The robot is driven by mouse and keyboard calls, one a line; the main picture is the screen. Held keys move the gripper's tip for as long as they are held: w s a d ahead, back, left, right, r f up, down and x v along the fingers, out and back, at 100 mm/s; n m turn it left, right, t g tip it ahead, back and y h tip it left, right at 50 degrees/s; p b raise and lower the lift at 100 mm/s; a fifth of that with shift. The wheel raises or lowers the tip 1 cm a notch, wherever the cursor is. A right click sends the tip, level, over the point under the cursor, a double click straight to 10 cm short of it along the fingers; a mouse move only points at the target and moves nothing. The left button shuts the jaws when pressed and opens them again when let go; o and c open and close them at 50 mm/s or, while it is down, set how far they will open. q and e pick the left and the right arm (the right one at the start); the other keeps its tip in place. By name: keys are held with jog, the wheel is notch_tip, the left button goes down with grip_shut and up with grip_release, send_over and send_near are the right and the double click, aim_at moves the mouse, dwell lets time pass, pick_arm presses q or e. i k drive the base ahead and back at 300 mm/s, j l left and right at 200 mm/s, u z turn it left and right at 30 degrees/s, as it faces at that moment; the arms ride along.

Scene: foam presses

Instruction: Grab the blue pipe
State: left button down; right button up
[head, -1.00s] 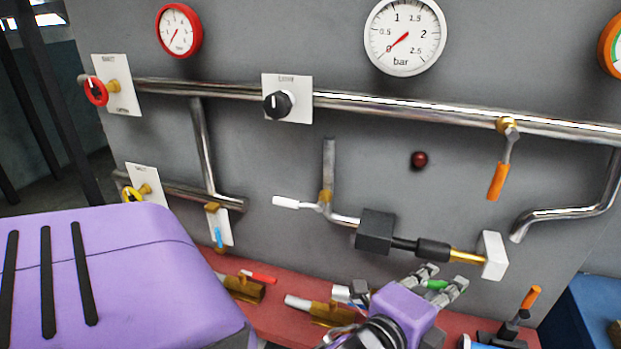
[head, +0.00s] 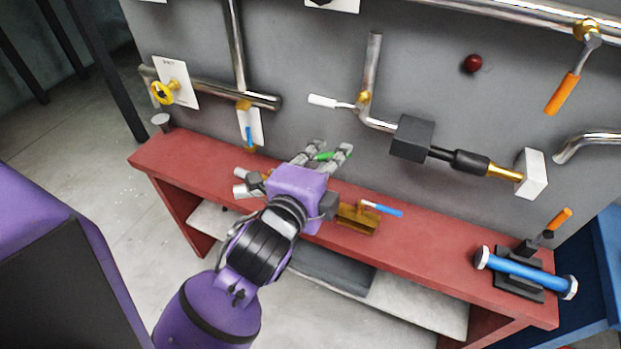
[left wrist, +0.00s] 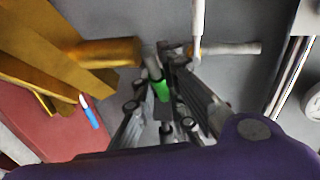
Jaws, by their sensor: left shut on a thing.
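The blue pipe (head: 522,270), with pale flanged ends, lies on a black stand (head: 520,287) at the right end of the red bench in the head view. My left gripper (head: 325,157) is far to its left, over the back of the bench near the wall. It is shut on a green piece (head: 327,155), which also shows between the fingers in the left wrist view (left wrist: 161,90). What else belongs to that piece is unclear. The blue pipe is not recognisable in the left wrist view. My right gripper is not in view.
The red bench (head: 440,251) bears a brass part with a blue handle (head: 382,209). An orange-handled part (head: 558,219) stands behind the pipe. Wall piping, a black box (head: 411,138) and a white-handled valve (head: 330,102) are close by. Bench between brass part and pipe is clear.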

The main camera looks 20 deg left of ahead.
aim_at(565, 286)
jog(key=l+u, duration=0.2)
jog(key=l, duration=1.25)
